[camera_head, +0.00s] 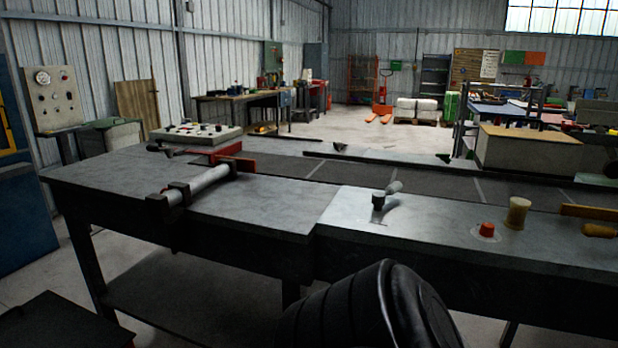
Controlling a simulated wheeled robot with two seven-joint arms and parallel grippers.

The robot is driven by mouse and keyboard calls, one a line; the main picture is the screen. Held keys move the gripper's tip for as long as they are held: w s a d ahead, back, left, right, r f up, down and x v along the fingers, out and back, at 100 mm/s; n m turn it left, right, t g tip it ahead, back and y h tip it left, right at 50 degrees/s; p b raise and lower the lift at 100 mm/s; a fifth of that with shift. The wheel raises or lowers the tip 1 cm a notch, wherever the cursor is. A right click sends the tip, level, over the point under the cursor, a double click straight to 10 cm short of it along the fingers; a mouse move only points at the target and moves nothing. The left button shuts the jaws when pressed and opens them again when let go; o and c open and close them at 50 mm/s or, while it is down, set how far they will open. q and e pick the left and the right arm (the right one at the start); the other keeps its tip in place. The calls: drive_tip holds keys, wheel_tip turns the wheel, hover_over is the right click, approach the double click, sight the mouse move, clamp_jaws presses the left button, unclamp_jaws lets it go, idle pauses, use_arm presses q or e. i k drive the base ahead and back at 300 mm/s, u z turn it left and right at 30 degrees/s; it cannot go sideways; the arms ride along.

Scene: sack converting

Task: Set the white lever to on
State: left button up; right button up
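A small lever with a pale grey-white handle (393,187) stands on the light metal plate (345,205) of the bench, right of the middle. Its handle tilts up to the right and away from me. A dark knob-like part (378,198) stands at its left, above a small marked plate (378,217) on the surface. I cannot read any on or off marking. Neither of my grippers is in view.
Right of the lever are a red button (487,229), a yellowish cylinder (518,213) and a wooden-handled tool (599,231). A grey roller (200,183) in dark brackets lies left on the bench. A control panel (195,134) stands behind it. The bench between roller and lever is clear.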

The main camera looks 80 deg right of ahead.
sight(379, 198)
drive_tip(key=z, duration=1.8)
